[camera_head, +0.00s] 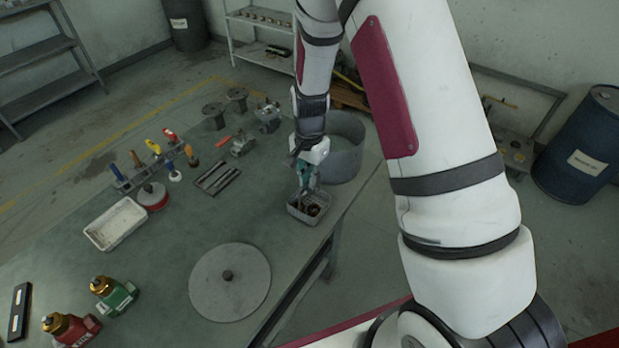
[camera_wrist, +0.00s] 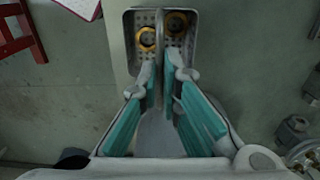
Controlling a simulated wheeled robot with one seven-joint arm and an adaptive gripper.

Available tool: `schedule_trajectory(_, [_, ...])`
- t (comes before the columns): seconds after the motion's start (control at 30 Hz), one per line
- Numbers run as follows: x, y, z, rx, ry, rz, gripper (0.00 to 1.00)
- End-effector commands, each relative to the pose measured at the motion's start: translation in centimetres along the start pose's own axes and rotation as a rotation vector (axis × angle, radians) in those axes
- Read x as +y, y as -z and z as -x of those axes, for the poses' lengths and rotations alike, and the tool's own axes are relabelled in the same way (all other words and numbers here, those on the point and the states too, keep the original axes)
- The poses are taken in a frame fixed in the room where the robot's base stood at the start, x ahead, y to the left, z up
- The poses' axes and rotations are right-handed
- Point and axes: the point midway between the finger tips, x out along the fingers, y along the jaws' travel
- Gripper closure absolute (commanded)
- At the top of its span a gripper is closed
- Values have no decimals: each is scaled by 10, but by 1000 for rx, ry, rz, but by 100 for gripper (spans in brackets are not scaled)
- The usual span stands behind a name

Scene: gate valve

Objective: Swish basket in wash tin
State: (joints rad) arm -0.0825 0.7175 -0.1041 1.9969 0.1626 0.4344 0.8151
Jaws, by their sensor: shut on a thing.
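The basket (camera_head: 301,215) is a small grey perforated box at the right edge of the workbench. In the wrist view the basket (camera_wrist: 131,45) shows from above with brass rings (camera_wrist: 148,38) inside and an upright handle. My gripper (camera_head: 308,182) is above the basket, and in the wrist view its teal-padded fingers (camera_wrist: 161,80) are shut on the handle. I cannot tell whether the basket touches the bench. The wash tin (camera_head: 345,163) is a round grey open tub just behind and right of the basket. My arm hides part of it, and its inside is mostly hidden.
On the workbench (camera_head: 205,225) are a round grey lid (camera_head: 230,283), a white tray (camera_head: 116,223), a tool rack (camera_head: 145,176), dark bars (camera_head: 217,178) and metal fittings (camera_head: 268,115). Red (camera_head: 70,328) and green (camera_head: 113,296) valve parts stand at the front left. A blue drum (camera_head: 580,150) stands at the right.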

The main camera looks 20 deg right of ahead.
Motion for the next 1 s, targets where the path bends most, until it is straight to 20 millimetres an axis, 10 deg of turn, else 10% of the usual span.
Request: schedule_trajectory(1.0, [0, 0, 45, 1, 1, 1, 100])
